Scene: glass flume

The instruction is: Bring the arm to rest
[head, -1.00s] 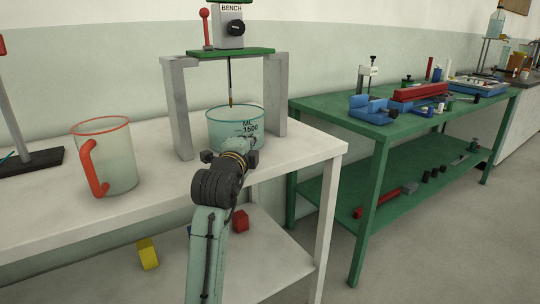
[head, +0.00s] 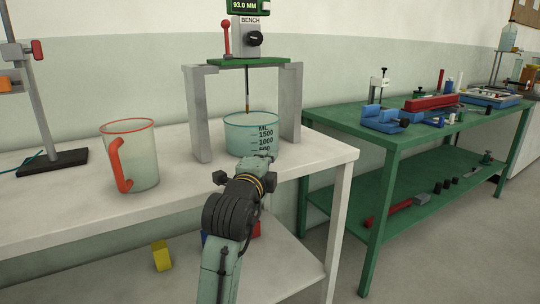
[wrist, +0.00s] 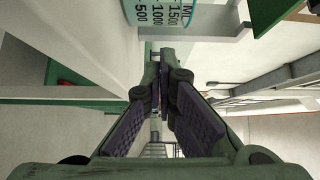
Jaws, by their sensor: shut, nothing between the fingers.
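My arm reaches up from the bottom of the head view, over the front of the white bench (head: 60,215). My gripper (head: 262,160) is at its end, just in front of the glass beaker (head: 240,138) in the picture; it hides a low part of the beaker. In the wrist view my gripper (wrist: 162,82) shows two dark padded fingers, shut with nothing held. Part of the beaker, with its printed scale, also shows at the top of the wrist view (wrist: 165,14). I see no contact between gripper and beaker.
The beaker stands under a grey stand (head: 197,115) with a thin vertical probe (head: 247,92) above it. A red-handled jug (head: 143,160) stands left. A green bench (head: 345,120) with tools is at right. Open floor (head: 420,260) lies at lower right.

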